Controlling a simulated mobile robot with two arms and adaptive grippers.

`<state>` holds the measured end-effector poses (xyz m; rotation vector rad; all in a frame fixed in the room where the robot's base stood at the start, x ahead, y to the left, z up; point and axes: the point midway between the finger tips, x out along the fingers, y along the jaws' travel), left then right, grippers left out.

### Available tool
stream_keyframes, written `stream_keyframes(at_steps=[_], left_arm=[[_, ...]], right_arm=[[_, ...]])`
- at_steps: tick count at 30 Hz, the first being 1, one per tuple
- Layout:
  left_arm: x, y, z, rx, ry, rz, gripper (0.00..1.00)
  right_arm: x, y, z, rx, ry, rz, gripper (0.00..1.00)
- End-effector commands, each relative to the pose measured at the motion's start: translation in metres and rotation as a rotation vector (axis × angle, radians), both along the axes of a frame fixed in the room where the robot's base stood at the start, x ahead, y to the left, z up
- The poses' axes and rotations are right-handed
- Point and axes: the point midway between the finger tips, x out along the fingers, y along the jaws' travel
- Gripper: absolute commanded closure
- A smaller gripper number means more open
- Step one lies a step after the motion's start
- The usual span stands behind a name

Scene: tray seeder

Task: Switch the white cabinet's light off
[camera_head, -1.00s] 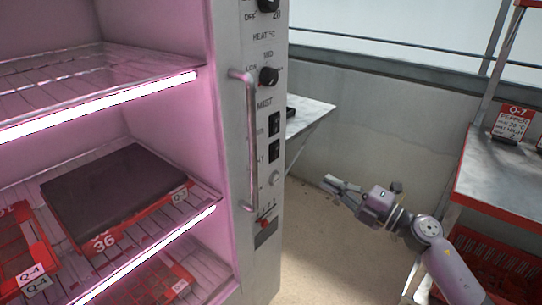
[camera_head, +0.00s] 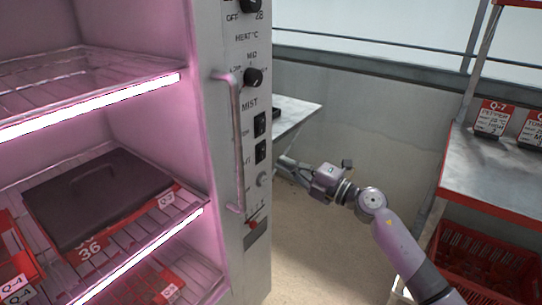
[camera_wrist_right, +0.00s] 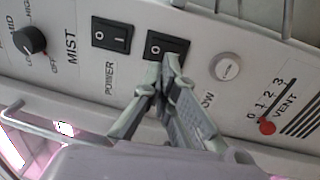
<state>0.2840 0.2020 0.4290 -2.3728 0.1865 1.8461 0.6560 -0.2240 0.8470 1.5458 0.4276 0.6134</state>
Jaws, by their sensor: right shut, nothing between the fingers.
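The white cabinet (camera_head: 190,60) stands open on the left, its pink light strips (camera_head: 130,95) lit. Its front panel (camera_wrist_right: 60,85) carries two black rocker switches. The switch labelled POWER (camera_wrist_right: 113,37) is in the wrist view. My left gripper is not in view.
A round white button (camera_wrist_right: 225,67) and a red vent slider (camera_wrist_right: 268,126) lie beside the switch. A MIST knob (camera_head: 253,77) is above. A vertical handle (camera_head: 237,140) juts out near the panel. A shelf rack (camera_head: 490,170) stands right.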

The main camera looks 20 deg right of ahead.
Motion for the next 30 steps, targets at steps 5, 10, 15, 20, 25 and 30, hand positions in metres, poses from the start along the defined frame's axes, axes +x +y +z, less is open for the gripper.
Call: stream_keyframes(at_steps=[5, 10, 15, 20, 25, 30], left_arm=[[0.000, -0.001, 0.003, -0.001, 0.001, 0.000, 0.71], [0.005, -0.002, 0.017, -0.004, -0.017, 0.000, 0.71], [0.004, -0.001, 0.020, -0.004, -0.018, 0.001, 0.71], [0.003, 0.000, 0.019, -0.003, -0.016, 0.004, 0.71], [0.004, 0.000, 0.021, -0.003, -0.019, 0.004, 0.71], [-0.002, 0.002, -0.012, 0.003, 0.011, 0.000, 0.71]], right_arm=[[0.025, 0.020, 0.004, 0.002, -0.001, 0.001, 1.00], [0.037, 0.029, 0.005, 0.001, 0.001, 0.000, 1.00], [0.040, 0.031, 0.006, 0.000, 0.001, 0.000, 1.00], [0.039, 0.031, 0.006, 0.000, 0.001, 0.000, 1.00], [0.040, 0.031, 0.006, -0.001, 0.003, 0.000, 1.00], [0.041, 0.032, 0.009, -0.009, 0.013, 0.000, 1.00]])
